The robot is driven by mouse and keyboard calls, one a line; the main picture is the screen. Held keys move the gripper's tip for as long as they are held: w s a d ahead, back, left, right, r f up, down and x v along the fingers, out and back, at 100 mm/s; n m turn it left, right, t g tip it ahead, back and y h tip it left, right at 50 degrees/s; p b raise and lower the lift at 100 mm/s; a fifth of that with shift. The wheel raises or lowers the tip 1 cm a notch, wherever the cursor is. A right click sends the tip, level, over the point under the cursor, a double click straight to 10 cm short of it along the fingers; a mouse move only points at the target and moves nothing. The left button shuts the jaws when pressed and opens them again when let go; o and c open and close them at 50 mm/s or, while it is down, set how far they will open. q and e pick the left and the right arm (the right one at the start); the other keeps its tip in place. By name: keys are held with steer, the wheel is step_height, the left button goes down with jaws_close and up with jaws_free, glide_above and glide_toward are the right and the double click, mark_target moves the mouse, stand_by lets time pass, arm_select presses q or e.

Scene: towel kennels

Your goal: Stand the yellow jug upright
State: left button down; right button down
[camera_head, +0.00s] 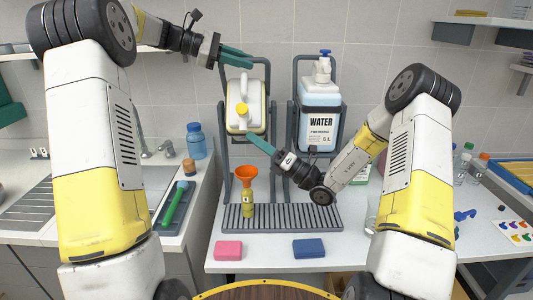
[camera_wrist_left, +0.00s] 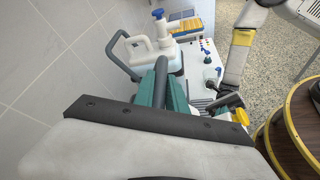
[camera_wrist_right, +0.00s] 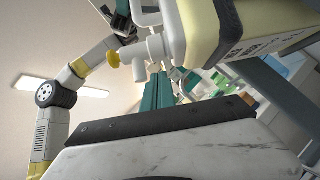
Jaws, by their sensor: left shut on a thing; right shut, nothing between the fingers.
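The yellow jug (camera_head: 256,120), white above and pale yellow below, sits in a dark grey tilting cradle (camera_head: 268,80) on the counter. It is tipped forward, its yellow cap (camera_head: 242,110) facing me; the cap also shows in the left wrist view (camera_wrist_left: 241,116). In the right wrist view the jug (camera_wrist_right: 200,30) looms above my right gripper. My left gripper (camera_head: 248,60) is shut on the cradle's grey top bar (camera_wrist_left: 160,75), behind and above the jug. My right gripper (camera_head: 254,140) is shut and empty, just below the jug's front; whether it touches is unclear.
A water jug (camera_head: 320,115) stands upright in a second cradle at right. An orange funnel (camera_head: 246,175) in a small bottle stands on the drain grate (camera_head: 300,218) below. Pink (camera_head: 229,250) and blue (camera_head: 309,248) sponges lie in front. A blue bottle (camera_head: 195,140) stands left.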

mark_target(249, 121)
arm_select(q)
steer(key=shift+f, duration=0.15)
arm_select(e)
steer(key=shift+w+a+r, duration=0.2)
steer(key=shift+w+r, duration=0.45)
steer(key=shift+r, duration=0.3)
steer(key=shift+w+r, duration=0.25)
steer(key=shift+r, duration=0.45)
arm_select(q)
steer(key=shift+d+f, duration=0.1)
steer(key=shift+d, duration=0.05)
arm_select(e)
steer(key=shift+w+r, duration=0.1)
steer(key=shift+r, duration=0.25)
arm_select(q)
steer(key=c, duration=1.4)
jaws_free()
steer(key=shift+s, duration=0.1)
steer(key=shift+o, duration=0.2)
steer(key=shift+r, duration=0.25)
arm_select(e)
steer(key=shift+f, duration=0.1)
